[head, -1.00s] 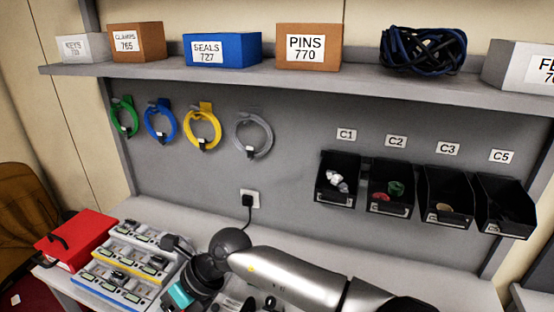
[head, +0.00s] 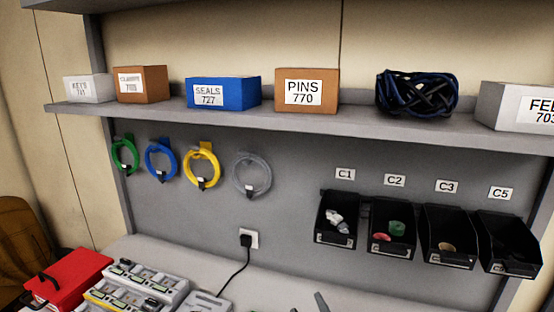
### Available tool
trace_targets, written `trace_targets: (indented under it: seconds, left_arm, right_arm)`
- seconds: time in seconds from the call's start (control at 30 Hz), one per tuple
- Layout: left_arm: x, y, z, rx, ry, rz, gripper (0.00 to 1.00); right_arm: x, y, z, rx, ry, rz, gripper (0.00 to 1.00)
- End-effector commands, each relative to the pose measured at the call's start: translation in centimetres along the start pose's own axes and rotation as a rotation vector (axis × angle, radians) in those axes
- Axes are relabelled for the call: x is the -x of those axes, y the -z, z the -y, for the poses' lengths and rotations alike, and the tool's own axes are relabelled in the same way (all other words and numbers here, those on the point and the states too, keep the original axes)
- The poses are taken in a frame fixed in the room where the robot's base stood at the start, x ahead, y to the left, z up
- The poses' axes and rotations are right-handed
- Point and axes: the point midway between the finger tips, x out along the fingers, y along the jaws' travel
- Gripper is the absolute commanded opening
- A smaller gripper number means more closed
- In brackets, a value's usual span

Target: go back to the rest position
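Neither of my grippers shows clearly in the head view. A small grey piece pokes up at the bottom edge, right of centre; I cannot tell what it belongs to. The infusion pumps (head: 145,282) stand in rows on the bench at the lower left, cut off by the bottom edge. Another pale device (head: 205,302) lies to their right, also cut off.
A red case (head: 70,277) is left of the pumps. A shelf (head: 230,112) with labelled boxes crosses above. Coloured tubing coils (head: 203,183) hang on the grey back panel, and black bins (head: 391,240) sit at right. A cord runs from the outlet (head: 249,239).

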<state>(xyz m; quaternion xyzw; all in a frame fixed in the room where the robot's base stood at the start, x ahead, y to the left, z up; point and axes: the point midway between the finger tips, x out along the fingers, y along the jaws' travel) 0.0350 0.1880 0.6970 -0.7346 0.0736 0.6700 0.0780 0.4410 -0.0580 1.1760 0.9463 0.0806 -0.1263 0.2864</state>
Motion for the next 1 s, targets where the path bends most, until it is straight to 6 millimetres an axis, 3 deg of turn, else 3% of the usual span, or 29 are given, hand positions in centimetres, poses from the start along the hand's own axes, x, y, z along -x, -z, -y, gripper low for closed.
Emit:
trace_targets:
  seconds: [0.03,0.1,0.2,0.4,0.63,1.0]
  left_arm:
    - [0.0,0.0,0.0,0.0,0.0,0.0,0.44]
    - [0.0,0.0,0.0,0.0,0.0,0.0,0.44]
    - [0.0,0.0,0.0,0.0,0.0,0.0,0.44]
    - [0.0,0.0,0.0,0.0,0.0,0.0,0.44]
    - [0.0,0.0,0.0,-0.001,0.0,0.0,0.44]
    - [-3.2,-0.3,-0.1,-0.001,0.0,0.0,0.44]
  right_arm:
    - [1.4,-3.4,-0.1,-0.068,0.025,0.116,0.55]
    - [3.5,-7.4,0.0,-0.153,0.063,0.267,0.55]
    - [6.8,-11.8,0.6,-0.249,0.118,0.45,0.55]
    - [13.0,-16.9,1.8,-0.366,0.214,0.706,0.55]
    - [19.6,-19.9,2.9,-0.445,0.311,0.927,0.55]
    - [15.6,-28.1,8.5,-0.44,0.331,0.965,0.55]
